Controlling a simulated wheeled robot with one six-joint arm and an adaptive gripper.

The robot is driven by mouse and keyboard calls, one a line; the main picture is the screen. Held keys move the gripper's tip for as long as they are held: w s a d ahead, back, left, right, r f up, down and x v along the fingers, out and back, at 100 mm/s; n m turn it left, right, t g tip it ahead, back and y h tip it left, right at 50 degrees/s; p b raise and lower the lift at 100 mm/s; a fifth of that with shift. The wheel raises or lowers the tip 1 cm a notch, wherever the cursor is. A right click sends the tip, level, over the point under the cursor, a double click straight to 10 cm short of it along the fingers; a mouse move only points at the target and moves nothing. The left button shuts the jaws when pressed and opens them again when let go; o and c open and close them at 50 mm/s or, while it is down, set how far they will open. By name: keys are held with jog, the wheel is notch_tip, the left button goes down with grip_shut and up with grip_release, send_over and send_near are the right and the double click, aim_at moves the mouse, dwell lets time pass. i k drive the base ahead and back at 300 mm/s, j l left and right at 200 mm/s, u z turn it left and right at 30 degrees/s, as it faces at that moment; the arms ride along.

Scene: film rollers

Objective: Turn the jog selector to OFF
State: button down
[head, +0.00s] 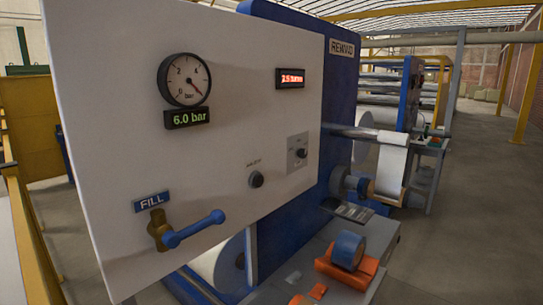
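A grey plate (297,153) with a small dark rotary knob (301,153) sits at the right of the white panel. It looks like a selector, but its markings are too small to read, so I cannot tell which position it points to. A round black knob or button (257,180) sits lower left of it, under a small label that I cannot read clearly. I cannot tell for certain which of the two is the jog selector. My gripper is not in view.
The white panel (110,110) also bears a pressure gauge (184,79), a 6.0 bar display (187,118), a red-lit display (290,78) and a blue-handled FILL valve (190,230). A tape roll (347,250) on an orange holder stands lower right. Floor (460,240) is open at right.

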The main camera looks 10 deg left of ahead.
aim_at(302, 154)
jog(key=i+j, duration=0.1)
jog(key=j, duration=0.5)
jog(key=j+u, duration=0.1)
jog(key=j, duration=0.5)
jog(key=k+l, duration=0.1)
jog(key=l, duration=0.8)
jog(key=i+l, duration=0.1)
jog(key=l, duration=0.25)
jog(key=i+l+z, duration=0.1)
jog(key=l, duration=0.2)
jog(key=i+l, duration=0.15)
jog(key=l, duration=0.2)
jog(key=i+z, duration=0.15)
jog(key=i, duration=1)
